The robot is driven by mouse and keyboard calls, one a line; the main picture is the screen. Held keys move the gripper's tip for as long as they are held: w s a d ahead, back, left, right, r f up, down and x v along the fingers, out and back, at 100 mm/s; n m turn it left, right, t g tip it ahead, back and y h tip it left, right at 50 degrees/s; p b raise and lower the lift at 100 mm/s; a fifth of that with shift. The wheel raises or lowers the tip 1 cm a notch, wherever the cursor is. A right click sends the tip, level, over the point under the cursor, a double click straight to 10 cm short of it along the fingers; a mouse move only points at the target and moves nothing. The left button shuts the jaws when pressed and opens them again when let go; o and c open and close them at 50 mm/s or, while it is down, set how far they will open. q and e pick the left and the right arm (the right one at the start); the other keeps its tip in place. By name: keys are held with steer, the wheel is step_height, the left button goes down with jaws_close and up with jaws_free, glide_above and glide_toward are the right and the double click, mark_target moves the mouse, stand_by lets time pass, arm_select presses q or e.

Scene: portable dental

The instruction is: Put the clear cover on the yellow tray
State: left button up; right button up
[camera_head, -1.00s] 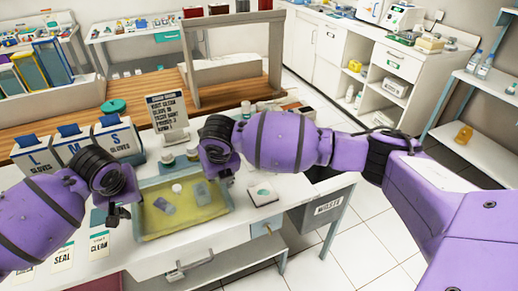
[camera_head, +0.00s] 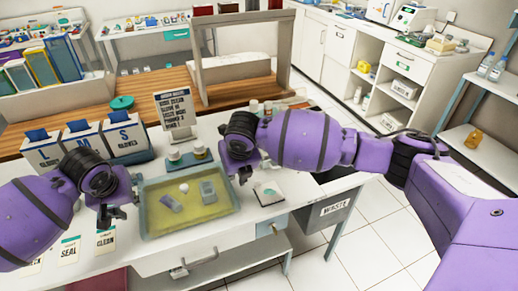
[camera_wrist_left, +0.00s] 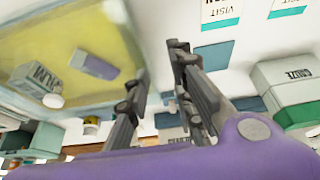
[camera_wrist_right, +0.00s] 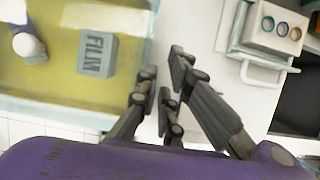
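The yellow tray (camera_head: 215,210) lies on the white worktop between my grippers. It holds a grey FILM box (camera_head: 207,190), a purple-grey item (camera_head: 171,203) and a small white-topped item (camera_head: 184,189). A pale, see-through rim runs round the tray, also in the right wrist view (camera_wrist_right: 60,110). The clear cover is hard to make out; I cannot tell for sure whether it lies on the tray. My left gripper (camera_head: 112,212) is open and empty, just left of the tray. My right gripper (camera_head: 243,178) is open and empty, just right of the tray.
Three glove boxes (camera_head: 80,146) and an upright sign (camera_head: 176,112) stand behind the tray. Small jars (camera_head: 199,151) sit at its back edge. Label cards (camera_head: 106,240) lie at the front left. A drawer handle (camera_head: 193,262) sticks out below.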

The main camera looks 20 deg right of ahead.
steer(key=shift+o, duration=1)
steer(key=shift+r, duration=0.1)
steer(key=shift+w, duration=0.1)
arm_select(q)
steer(key=shift+r, duration=0.1)
steer(key=v, duration=1.2)
arm_select(e)
steer(key=v, duration=1.2)
